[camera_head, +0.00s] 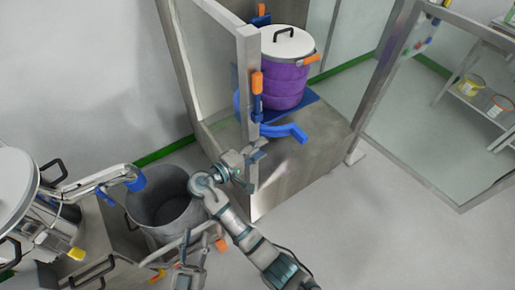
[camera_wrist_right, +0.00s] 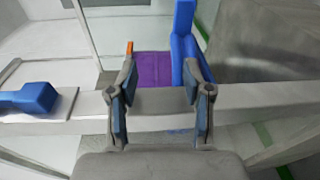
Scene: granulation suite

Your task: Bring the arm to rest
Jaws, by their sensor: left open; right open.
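My right arm reaches up from the bottom of the head view. Its gripper (camera_head: 255,165) is beside the lower end of the grey door-frame post (camera_head: 248,110). In the right wrist view my right gripper (camera_wrist_right: 160,95) is open, its two fingers apart. A grey bar (camera_wrist_right: 250,97) crosses the view behind or between the fingers; I cannot tell whether they touch it. My left gripper (camera_head: 185,275) is low in the head view, below the grey bucket, partly cut off by the bottom edge.
A purple drum (camera_head: 284,85) with a white lid stands on the grey cabinet, near a blue curved handle (camera_head: 287,132). An open grey bucket (camera_head: 165,200) stands left of my right arm. A steel vessel (camera_head: 45,225) is at far left. The floor at lower right is clear.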

